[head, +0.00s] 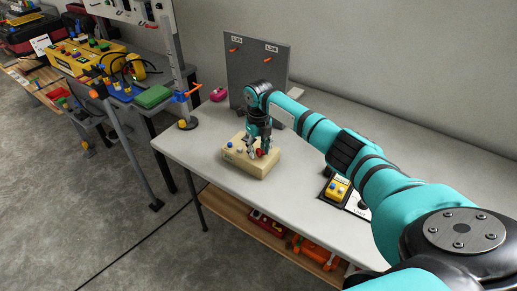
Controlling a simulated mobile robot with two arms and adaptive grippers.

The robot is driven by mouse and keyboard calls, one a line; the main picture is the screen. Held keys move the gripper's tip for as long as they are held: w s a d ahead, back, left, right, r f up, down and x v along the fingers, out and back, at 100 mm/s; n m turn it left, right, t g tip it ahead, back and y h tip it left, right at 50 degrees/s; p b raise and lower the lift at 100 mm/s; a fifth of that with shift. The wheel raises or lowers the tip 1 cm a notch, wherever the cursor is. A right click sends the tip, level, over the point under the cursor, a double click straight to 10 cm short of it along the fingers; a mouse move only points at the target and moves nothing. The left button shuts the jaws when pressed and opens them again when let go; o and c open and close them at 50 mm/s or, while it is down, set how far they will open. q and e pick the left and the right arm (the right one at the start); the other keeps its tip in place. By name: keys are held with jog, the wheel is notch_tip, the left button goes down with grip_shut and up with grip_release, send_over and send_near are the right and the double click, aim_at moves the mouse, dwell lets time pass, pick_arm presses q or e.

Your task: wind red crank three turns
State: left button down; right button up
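A beige block (262,170) sits on the white table. A small red part (262,153), which looks like the crank, shows on its top toward the right. A blue knob (230,144) is on the block's left side. My teal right arm reaches in from the right, and my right gripper (257,150) points down over the block, at the red part. The gripper covers part of the crank. The fingers are too small to tell whether they are closed on it. My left gripper is not in view.
A grey panel (250,62) labelled L25 and L26 stands behind the block. A pink object (218,94) lies left of it. A yellow device (338,188) is at the right. The table (190,140) is clear left of the block. A cluttered bench stands further left.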

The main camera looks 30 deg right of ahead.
jog(key=shift+f, duration=0.25)
grip_shut()
jog(key=shift+w+r+m, duration=0.1)
jog(key=shift+m, duration=0.2)
